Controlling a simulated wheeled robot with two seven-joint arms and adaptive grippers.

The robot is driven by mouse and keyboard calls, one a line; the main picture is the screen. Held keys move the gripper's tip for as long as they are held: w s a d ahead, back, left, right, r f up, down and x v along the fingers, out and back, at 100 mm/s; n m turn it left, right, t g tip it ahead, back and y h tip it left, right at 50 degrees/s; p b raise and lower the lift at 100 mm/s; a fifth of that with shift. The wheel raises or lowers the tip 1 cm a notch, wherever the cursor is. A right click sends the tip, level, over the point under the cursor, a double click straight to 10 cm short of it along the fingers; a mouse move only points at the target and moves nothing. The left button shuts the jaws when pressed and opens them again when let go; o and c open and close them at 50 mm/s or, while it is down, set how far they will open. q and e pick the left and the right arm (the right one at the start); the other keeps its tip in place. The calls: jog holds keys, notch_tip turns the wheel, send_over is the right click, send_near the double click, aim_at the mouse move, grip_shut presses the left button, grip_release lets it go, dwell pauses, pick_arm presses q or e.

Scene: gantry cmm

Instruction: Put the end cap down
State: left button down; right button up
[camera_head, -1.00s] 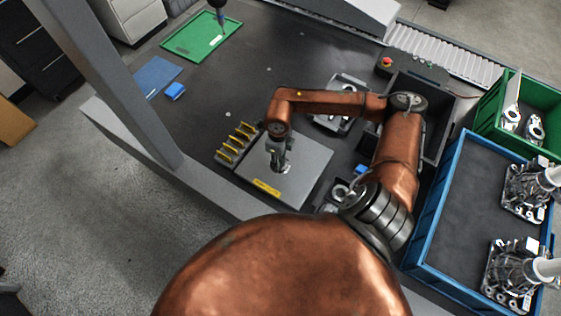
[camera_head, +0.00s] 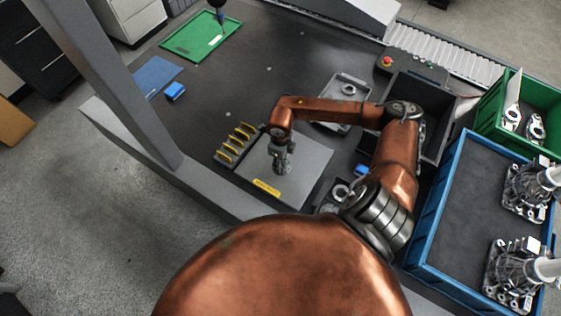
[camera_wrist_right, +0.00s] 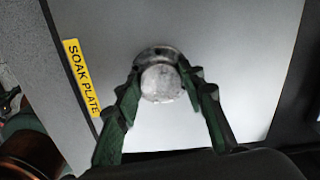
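The end cap (camera_wrist_right: 161,83) is a round grey metal part with a flange. In the right wrist view it sits between the fingertips of my right gripper (camera_wrist_right: 162,84), which appear to touch it on both sides. The gripper also shows in the head view (camera_head: 281,166), over the light grey soak plate (camera_head: 300,183). The plate fills most of the wrist view (camera_wrist_right: 230,65), with a yellow "SOAK PLATE" label. The cap is at or close above the plate; I cannot tell whether it touches. My left gripper is not in view.
A rack with yellow pieces (camera_head: 236,142) stands left of the plate. A grey tray with a ring part (camera_head: 348,89) lies behind it. A blue-rimmed bin (camera_head: 437,205) and a green bin (camera_head: 490,108) stand right.

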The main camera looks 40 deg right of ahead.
jog(key=o, duration=0.4)
jog(key=shift+c, duration=0.2)
jog(key=shift+r, duration=0.15)
notch_tip(320, 180, up, 12)
jog(key=shift+p, duration=0.3)
notch_tip(320, 180, down, 12)
jog(key=shift+f+b, duration=0.25)
jog(key=shift+b, duration=0.05)
jog(key=shift+w+r, duration=0.1)
jog(key=shift+r, duration=1.5)
